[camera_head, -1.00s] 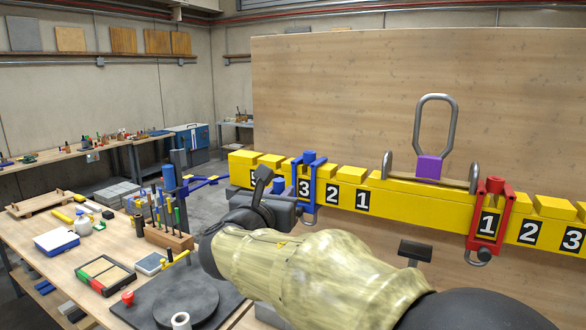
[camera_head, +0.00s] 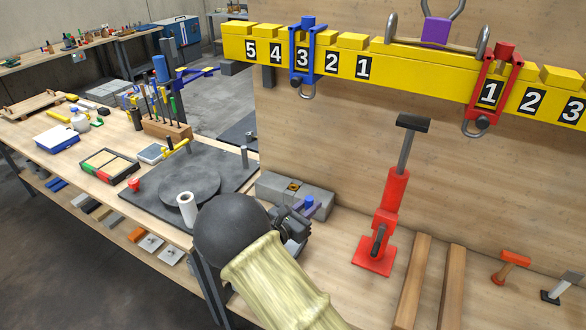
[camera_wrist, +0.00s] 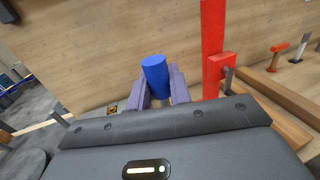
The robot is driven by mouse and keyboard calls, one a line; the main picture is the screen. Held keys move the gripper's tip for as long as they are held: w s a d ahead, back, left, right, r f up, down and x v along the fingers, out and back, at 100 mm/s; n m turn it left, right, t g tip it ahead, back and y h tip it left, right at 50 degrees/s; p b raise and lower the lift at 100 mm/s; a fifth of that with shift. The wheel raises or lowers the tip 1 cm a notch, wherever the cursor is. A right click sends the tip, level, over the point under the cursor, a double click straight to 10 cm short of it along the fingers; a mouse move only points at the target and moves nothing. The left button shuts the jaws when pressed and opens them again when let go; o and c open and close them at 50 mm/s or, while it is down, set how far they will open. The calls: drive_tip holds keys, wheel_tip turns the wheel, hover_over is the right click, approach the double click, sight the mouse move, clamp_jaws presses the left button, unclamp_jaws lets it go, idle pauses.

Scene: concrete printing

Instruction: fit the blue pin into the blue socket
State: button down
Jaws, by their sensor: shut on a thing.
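My gripper (camera_head: 311,208) is low over the bench, left of the red stand. Its two purple-grey fingers (camera_wrist: 160,91) are shut on the blue pin (camera_wrist: 155,68), a plain blue cylinder that stands up between them, slightly tilted in the wrist view. Only the pin's top (camera_head: 309,200) shows in the head view. I cannot pick out a blue socket for certain. A blue clamp (camera_head: 304,60) with a blue knob hangs on the yellow beam over the number 3. A grey block (camera_head: 316,197) with a brass-rimmed hole is just behind the gripper.
The red stand (camera_head: 388,215) with a black T-top is right of the gripper. The yellow beam (camera_head: 420,75) and a red clamp (camera_head: 490,92) are above. A dark turntable (camera_head: 190,184) lies left.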

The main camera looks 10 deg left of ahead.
drive_tip(key=s+d+f+m+g+h+b, duration=0.1)
drive_tip(key=s+d+f, duration=0.4)
drive_tip(key=d+f, duration=0.5)
drive_tip(key=s+d+f+m+g+h+b, duration=0.2)
drive_tip(key=s+d+f, duration=0.3)
drive_tip(key=d+f, duration=0.5)
wheel_tip(320, 180, down, 3)
drive_tip(key=shift+s+f+m+g+h+b, duration=0.1)
drive_tip(key=shift+s+m+g+h+b, duration=0.25)
drive_tip(key=shift+g+h+b, duration=0.2)
drive_tip(key=shift+w+a+t, duration=0.15)
drive_tip(key=shift+a+t, duration=0.1)
